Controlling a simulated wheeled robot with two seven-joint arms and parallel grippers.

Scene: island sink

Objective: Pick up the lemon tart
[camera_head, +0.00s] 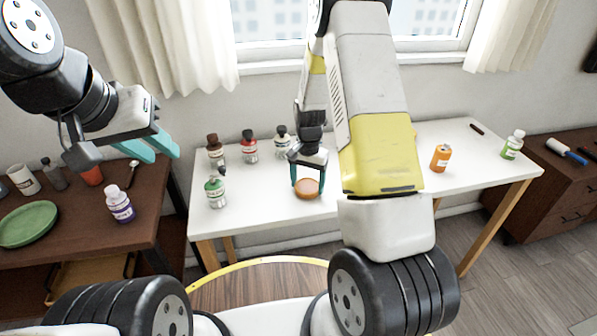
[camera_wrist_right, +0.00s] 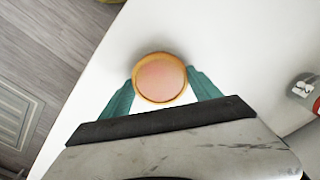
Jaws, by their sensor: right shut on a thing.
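The lemon tart (camera_head: 307,188) is a small round tart with a golden crust and a pinkish-orange top. It is at the white table's near side in the head view, and in the right wrist view the tart (camera_wrist_right: 159,78) sits between the teal fingers. My right gripper (camera_head: 307,182) points down and is shut on the tart's sides. I cannot tell whether the tart touches the table. My left gripper (camera_head: 156,150) is raised over the brown table at the left; its teal fingers are apart and hold nothing.
The white table (camera_head: 455,150) carries several bottles, including a red-labelled one (camera_head: 249,146) and a green one (camera_head: 215,190), left of my right gripper. An orange can (camera_head: 440,157) and another bottle (camera_head: 512,145) stand right. A purple bottle (camera_head: 119,204) and green plate (camera_head: 28,223) are on the brown table.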

